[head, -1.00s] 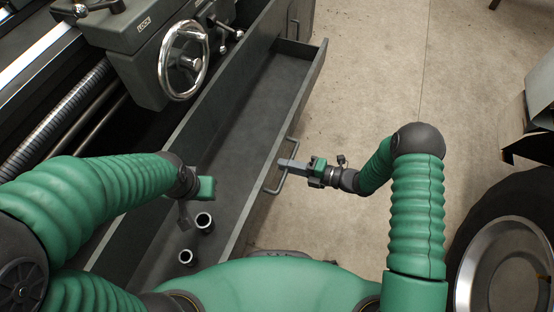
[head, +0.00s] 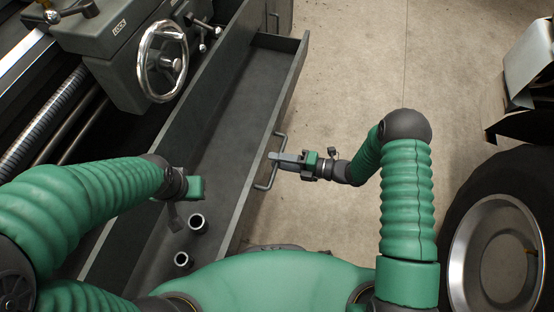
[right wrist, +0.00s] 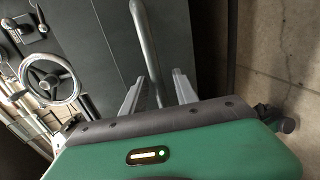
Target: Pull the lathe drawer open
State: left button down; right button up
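The lathe drawer (head: 222,110) is a long dark grey tray, standing pulled out beside the lathe with its inside showing. Its bar handle (head: 258,187) is on the right-hand outer wall; the bar also shows in the right wrist view (right wrist: 146,38). My right gripper (head: 275,157) is at the handle. In the right wrist view its two fingers (right wrist: 158,88) are spread, with the bar between them and a gap visible beside it. My left gripper (head: 178,212) hangs over the near part of the drawer, apart from the handle; its finger opening is unclear.
Two dark ring-ended cylinders (head: 197,223) (head: 183,260) stand in the drawer's near end. The lathe's handwheel (head: 162,62) is left of the drawer. A wheel with a tyre (head: 470,205) stands at right. Concrete floor (head: 350,70) is clear right of the drawer.

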jog(key=p+v, duration=0.4)
jog(key=v, duration=1.2)
jog(key=shift+d, duration=0.15)
jog(key=shift+f, duration=0.15)
